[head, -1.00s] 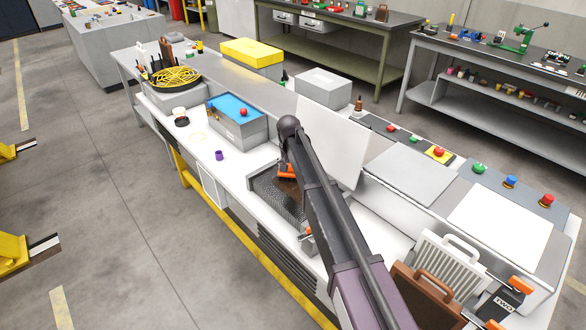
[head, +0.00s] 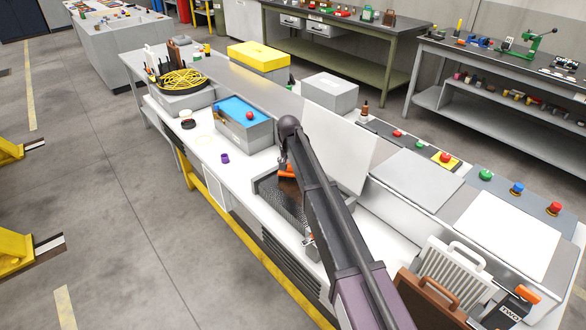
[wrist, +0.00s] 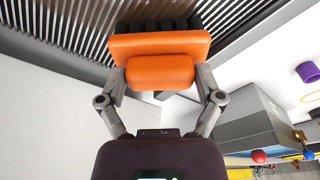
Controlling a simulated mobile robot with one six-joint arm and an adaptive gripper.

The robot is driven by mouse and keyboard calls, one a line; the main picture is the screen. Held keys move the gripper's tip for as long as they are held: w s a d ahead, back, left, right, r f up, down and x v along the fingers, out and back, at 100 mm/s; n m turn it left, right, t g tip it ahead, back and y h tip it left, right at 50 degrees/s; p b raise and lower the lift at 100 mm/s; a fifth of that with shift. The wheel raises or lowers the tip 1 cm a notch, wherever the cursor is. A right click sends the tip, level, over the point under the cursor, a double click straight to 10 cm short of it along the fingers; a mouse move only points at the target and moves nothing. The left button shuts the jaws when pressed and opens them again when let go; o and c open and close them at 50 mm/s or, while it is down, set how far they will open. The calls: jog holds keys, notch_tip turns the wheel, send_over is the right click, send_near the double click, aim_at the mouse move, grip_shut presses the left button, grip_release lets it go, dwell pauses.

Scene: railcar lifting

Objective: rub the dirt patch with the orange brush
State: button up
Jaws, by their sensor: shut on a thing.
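My gripper (wrist: 160,76) is shut on the orange brush (wrist: 152,46), one finger at each side of its handle. The brush's dark bristles face a ribbed metal surface in the wrist view; I cannot tell whether they touch it. In the head view, the brush (head: 286,171) shows beside my arm, over the far end of the grey ribbed tray (head: 262,188). A dark brown area (head: 289,187), likely the dirt patch, shows just below the brush. My arm hides much of the tray, and the brush hides the surface under it in the wrist view.
A grey box with a blue top (head: 240,110) and a purple ring (head: 225,158) lie beyond the tray. A white upright panel (head: 340,148) stands right of my arm. A brown case (head: 425,293) and a white ribbed case (head: 455,265) stand at the near right.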

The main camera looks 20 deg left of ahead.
jog(key=shift+w+a, duration=0.1)
jog(key=shift+a, duration=0.15)
dwell(0.3)
jog(key=shift+s+a+f, duration=0.1)
jog(key=shift+s+a, duration=0.1)
jog(key=shift+s, duration=0.25)
jog(key=shift+s+a, duration=0.15)
jog(key=shift+s, duration=0.3)
jog(key=shift+s+d, duration=0.1)
jog(key=shift+d, duration=0.05)
jog(key=shift+s+d, duration=0.35)
jog(key=shift+d, duration=0.4)
jog(key=shift+s+d, duration=0.3)
jog(key=shift+d, duration=0.4)
jog(key=shift+s+d+f, duration=0.1)
jog(key=shift+s+d, duration=0.35)
jog(key=shift+d, duration=0.35)
jog(key=shift+s+d, duration=0.4)
jog(key=shift+d, duration=0.35)
